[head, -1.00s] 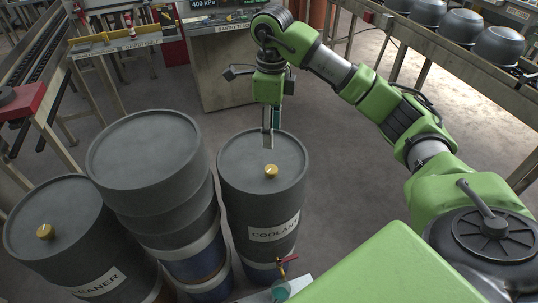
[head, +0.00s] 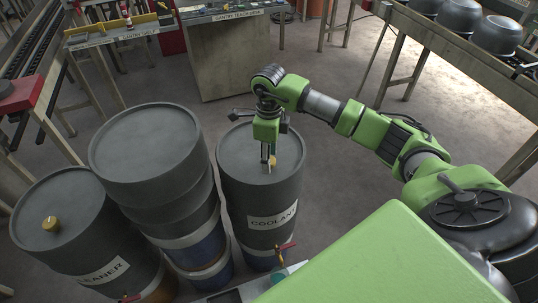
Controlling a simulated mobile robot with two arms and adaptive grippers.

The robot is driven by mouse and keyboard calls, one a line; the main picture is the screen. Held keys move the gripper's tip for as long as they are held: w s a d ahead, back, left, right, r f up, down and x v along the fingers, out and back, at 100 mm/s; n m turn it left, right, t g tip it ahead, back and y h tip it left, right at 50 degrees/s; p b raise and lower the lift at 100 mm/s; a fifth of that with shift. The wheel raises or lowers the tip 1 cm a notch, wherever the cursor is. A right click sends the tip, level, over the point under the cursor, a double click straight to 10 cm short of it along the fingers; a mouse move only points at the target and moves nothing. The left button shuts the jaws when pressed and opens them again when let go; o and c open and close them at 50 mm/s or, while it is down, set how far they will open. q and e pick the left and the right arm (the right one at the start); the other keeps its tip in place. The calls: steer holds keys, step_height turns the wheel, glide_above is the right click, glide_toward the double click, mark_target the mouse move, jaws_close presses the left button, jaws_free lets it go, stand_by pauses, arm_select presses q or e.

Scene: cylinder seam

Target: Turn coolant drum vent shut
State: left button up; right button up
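The coolant drum (head: 262,190) is a dark grey drum with a white COOLANT label, standing upright right of the stacked drums in the head view. Its small gold vent (head: 272,161) sits on the lid and is partly covered by my gripper. My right gripper (head: 269,158) points down at the vent, with its fingertips at the vent close above the lid. I cannot tell whether the fingers touch or squeeze it. My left gripper is not in view.
A cleaner drum (head: 62,240) with its own gold vent (head: 50,223) stands at the left. Stacked grey drums (head: 150,155) rise between it and the coolant drum. A red-handled tap (head: 285,246) is low on the coolant drum. Benches line the back; the floor (head: 330,190) at right is clear.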

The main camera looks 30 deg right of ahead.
steer(key=c, duration=1.1)
